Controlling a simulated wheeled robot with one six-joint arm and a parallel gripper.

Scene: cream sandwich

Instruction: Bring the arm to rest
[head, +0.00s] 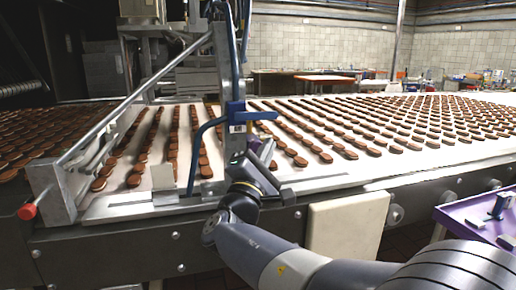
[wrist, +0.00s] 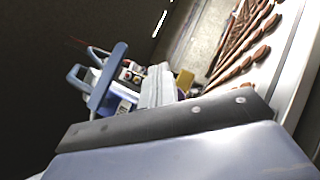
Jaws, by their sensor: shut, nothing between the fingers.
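My arm reaches in from the lower right of the head view, its dark wrist bent upward at the conveyor's near edge. My gripper (head: 264,150) points up beside the blue bracket (head: 240,115) of the machine's upright. It is small and partly lost against the metal there, but it looks shut and holds nothing. Whether it touches the bracket I cannot tell. In the wrist view a blue handle-like part (wrist: 105,82) stands left of centre, with small fittings beside it. A large pale surface with a dark bolted band fills the bottom of that view.
The white conveyor belt (head: 334,178) carries many rows of brown sandwich biscuits; some also show in the wrist view (wrist: 246,62). A metal guide bar (head: 135,100) slants across the left. A cream box (head: 346,222) hangs on the conveyor's front. A purple tray (head: 470,213) stands at right.

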